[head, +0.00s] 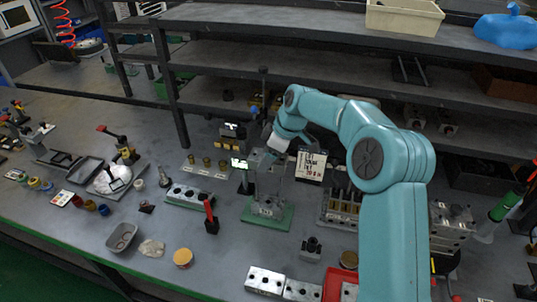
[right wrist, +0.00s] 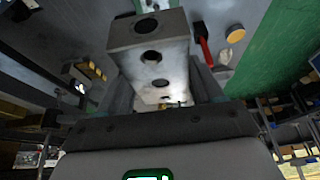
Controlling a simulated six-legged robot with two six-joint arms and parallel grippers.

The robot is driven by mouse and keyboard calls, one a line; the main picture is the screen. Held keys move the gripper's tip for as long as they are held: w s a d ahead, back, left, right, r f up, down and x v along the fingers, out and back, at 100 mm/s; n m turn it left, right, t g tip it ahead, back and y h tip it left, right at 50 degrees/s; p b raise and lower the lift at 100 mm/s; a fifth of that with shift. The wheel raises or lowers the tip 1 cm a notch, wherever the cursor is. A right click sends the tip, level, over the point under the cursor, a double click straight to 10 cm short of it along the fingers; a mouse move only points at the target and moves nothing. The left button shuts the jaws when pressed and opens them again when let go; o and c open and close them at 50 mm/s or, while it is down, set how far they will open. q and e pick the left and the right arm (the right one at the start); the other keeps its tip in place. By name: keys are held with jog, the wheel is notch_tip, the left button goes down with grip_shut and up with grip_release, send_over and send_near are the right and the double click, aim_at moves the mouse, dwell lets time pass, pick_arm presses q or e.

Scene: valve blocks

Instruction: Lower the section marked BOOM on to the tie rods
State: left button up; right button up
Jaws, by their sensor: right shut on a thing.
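My right gripper (head: 272,148) reaches in from the right and points down over a green-based stand (head: 282,219) in the head view. It is shut on a grey metal section (right wrist: 150,38), which has a row of round holes facing the right wrist camera. No BOOM lettering is readable on it. In the head view the held section (head: 266,160) is small and merges with the upright grey parts of the stand. I cannot tell individual tie rods there, nor whether the section touches them. A lower grey block (head: 266,207) sits on the green base. My left gripper is out of view.
A red-handled tool (head: 209,215) and a holed block (head: 190,196) are to the left. Metal blocks (head: 265,281) lie in front. Shelving (head: 330,60) rises behind.

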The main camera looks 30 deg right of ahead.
aim_at(285, 160)
jog(key=shift+f+b, duration=0.55)
jog(key=shift+f, duration=0.45)
jog(key=shift+f+b, duration=3.8)
jog(key=shift+f, duration=0.85)
jog(key=o, duration=1.5)
jog(key=shift+s, duration=0.1)
jog(key=v, duration=1.6)
jog(key=shift+s+r, duration=0.15)
jog(key=shift+r, duration=0.05)
jog(key=shift+f, duration=0.1)
